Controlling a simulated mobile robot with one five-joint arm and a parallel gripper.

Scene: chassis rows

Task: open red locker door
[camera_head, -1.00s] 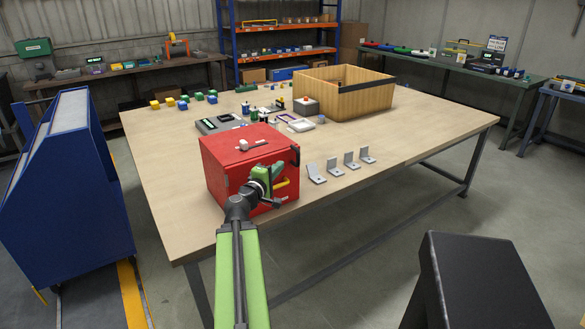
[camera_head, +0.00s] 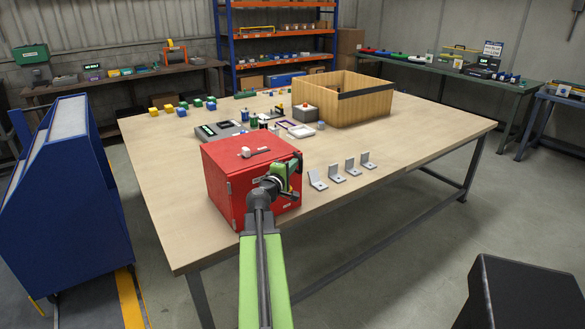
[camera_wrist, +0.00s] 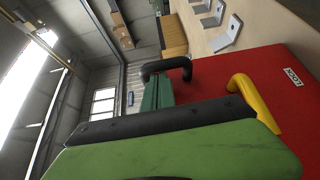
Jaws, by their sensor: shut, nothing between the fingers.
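The red locker (camera_head: 228,183) stands near the front edge of the wooden table. Its door faces me and looks closed. In the wrist view the red door (camera_wrist: 295,120) fills the right side, with a yellow handle (camera_wrist: 252,96) and a small white label (camera_wrist: 292,77). A dark bracket-shaped piece (camera_wrist: 166,67) shows at its edge. My gripper (camera_head: 287,178), green and black, is at the upper right of the locker front. It is shut and empty, with the yellow handle beside it. In the head view my gripper hides the handle. I cannot tell whether they touch.
A black block (camera_head: 520,290) is at the lower right. The table's left part is clear.

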